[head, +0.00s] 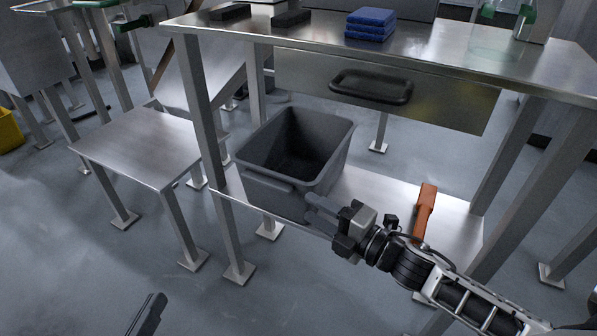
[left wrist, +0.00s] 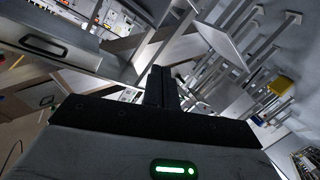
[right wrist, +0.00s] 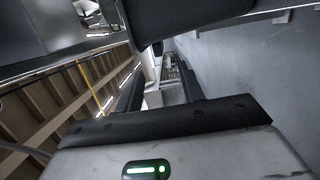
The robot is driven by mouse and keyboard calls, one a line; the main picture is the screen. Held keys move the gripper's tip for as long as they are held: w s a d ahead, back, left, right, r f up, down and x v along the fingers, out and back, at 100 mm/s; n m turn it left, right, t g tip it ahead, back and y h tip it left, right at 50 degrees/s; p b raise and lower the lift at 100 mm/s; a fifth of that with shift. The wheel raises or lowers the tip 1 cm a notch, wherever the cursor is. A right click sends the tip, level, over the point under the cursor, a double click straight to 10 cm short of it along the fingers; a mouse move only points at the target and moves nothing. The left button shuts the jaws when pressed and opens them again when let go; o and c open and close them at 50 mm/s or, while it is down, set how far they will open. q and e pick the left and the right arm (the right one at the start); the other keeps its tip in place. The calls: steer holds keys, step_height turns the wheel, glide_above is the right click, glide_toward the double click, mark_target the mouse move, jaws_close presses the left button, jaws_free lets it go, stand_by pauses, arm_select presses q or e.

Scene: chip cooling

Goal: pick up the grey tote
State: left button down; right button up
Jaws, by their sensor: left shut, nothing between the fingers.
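The grey tote (head: 268,194) is an empty open bin standing upright on the lower shelf of the metal workbench, at its left end. My right gripper (head: 313,210) is at the tote's front right side in the head view, very close to it; I cannot tell if they touch. In the right wrist view its fingers (right wrist: 160,92) are spread with nothing held, and a dark surface, probably the tote (right wrist: 190,14), fills the top. My left gripper (head: 157,302) is low over the floor at the bottom left, away from the tote. Its fingers (left wrist: 161,86) are together and empty in the left wrist view.
The workbench top (head: 440,52) overhangs the tote, with a drawer (head: 440,97) beneath it. An orange tool (head: 425,210) lies on the shelf to the right. A low metal table (head: 150,145) stands left. Blue pads (head: 370,24) lie on top. The front floor is clear.

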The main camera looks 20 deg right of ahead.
mark_target(281, 190)
steer(key=b+x, duration=0.1)
steer(key=x, duration=0.4)
steer(key=shift+w, duration=0.15)
steer(key=x, duration=0.2)
steer(key=b+x, duration=0.1)
steer(key=x, duration=0.1)
steer(key=shift+w+a+b, duration=0.25)
steer(key=shift+a+b, duration=0.05)
steer(key=shift+a, duration=0.1)
steer(key=shift+w+a+r, duration=0.1)
steer(key=shift+w+a, duration=0.1)
steer(key=shift+w, duration=0.15)
jaws_close()
arm_select(q)
steer(key=shift+w+d+r+n+t+h, duration=0.1)
steer(key=shift+d+r+n+t+h, duration=0.1)
steer(key=shift+r+t+h, duration=0.15)
steer(key=shift+w+d+r+n+t+h, duration=0.1)
steer(key=shift+r+n+t+h, duration=0.15)
steer(key=shift+r, duration=0.1)
arm_select(e)
steer(key=shift+r, duration=0.15)
